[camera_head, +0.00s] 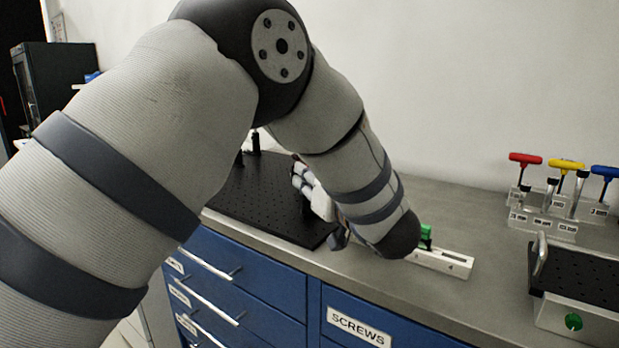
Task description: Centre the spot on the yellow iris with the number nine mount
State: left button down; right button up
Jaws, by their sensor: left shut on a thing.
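My left arm crosses the view and reaches down to the black perforated breadboard (262,196) on the bench. My left gripper (338,238) shows only as a small dark piece beside the wrist at the board's front right edge. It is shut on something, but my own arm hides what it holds. A small white and grey part (312,188) shows beside the forearm over the board; I cannot tell what it is. I cannot make out the yellow iris, the spot or the number nine mount. My right gripper is not in view.
Black posts (255,143) stand at the board's back. A white rail with a slot (443,262) and a green part (426,236) lie right of my wrist. A clear rack (545,222) holds red, yellow and blue-handled keys. A second black-topped unit (585,280) stands at right. Blue drawers (240,265) are below.

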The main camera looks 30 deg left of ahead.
pick_arm(q)
jog(key=shift+n, duration=3.3)
jog(key=c, duration=1.6)
grip_release()
jog(key=shift+o, duration=0.2)
jog(key=v, duration=1.2)
jog(key=shift+s, duration=0.1)
